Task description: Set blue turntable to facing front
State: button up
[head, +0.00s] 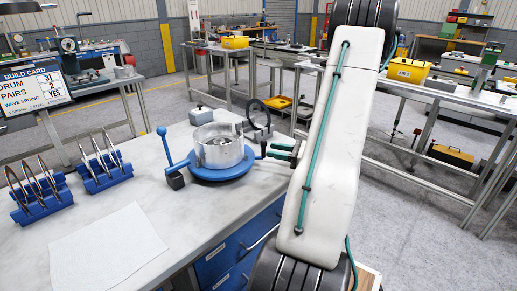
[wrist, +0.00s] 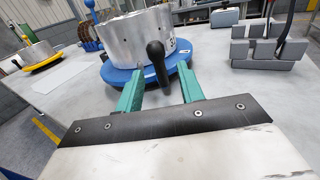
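The blue turntable (head: 222,175) sits on the grey workbench and carries a silver metal drum (head: 218,147). In the wrist view the turntable's blue rim (wrist: 116,75) lies just ahead of my gripper, under the drum (wrist: 125,33). A black handle (wrist: 156,58) stands out at the turntable's near side. My gripper (wrist: 160,68) has its two green fingers apart, one on each side of the handle, with visible gaps. In the head view my gripper (head: 272,151) is at the turntable's right side. The arm does not hide the turntable there.
A blue-knobbed lever (head: 163,142) stands left of the turntable. Blue racks of rings (head: 103,170) and a white sheet (head: 108,248) are on the bench. A black ring stand (head: 258,118) stands behind. The wrist view shows a yellow turntable (wrist: 42,63) and grey blocks (wrist: 265,50).

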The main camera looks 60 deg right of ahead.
jog(key=x, duration=0.6)
jog(key=shift+w+a, duration=0.15)
jog(key=shift+w, duration=0.05)
jog(key=shift+c, duration=0.4)
grip_shut()
